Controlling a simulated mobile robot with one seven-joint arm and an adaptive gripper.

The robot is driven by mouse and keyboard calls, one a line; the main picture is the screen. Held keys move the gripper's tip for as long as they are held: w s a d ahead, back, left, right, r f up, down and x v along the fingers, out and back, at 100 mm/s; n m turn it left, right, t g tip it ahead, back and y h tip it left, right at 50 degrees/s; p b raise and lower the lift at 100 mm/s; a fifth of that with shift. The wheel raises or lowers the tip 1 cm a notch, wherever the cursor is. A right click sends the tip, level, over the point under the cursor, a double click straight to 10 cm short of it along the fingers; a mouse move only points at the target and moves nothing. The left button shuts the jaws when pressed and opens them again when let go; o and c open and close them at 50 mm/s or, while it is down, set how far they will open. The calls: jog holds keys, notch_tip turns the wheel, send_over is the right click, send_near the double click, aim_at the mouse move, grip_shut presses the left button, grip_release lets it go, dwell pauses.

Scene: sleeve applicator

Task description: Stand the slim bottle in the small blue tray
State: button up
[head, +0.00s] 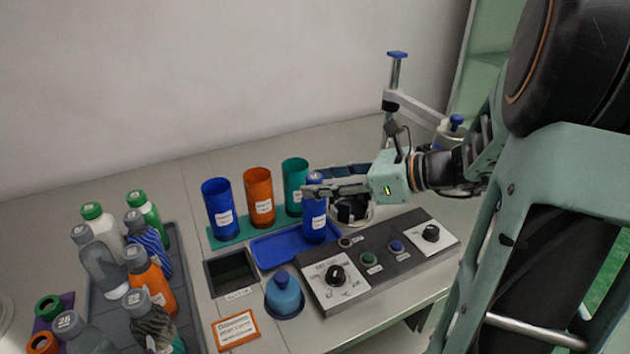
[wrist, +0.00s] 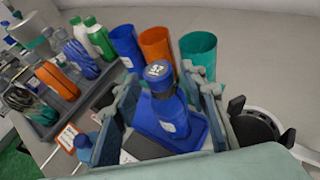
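The slim bottle (head: 314,222) is blue with a white label and a grey cap. It stands upright at the right end of the small blue tray (head: 272,251). The wrist view shows the bottle (wrist: 169,112) from above, with the tray (wrist: 150,128) around its base. My gripper (head: 325,184) is at the bottle's upper part. In the wrist view my gripper (wrist: 160,112) is open, with one finger on each side of the bottle and gaps between them and it. The near finger hides part of the bottle's top in the head view.
Blue (head: 218,210), orange (head: 259,198) and teal (head: 294,187) cups stand behind the tray. A control panel (head: 380,262) lies in front right, and a squat blue bottle (head: 284,296) in front. A grey crate (head: 193,272) with several bottles is at the left.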

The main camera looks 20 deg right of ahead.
jog(key=p+v, duration=0.1)
jog(key=v, duration=0.9)
jog(key=shift+s+p, duration=0.15)
jog(key=shift+p, duration=0.15)
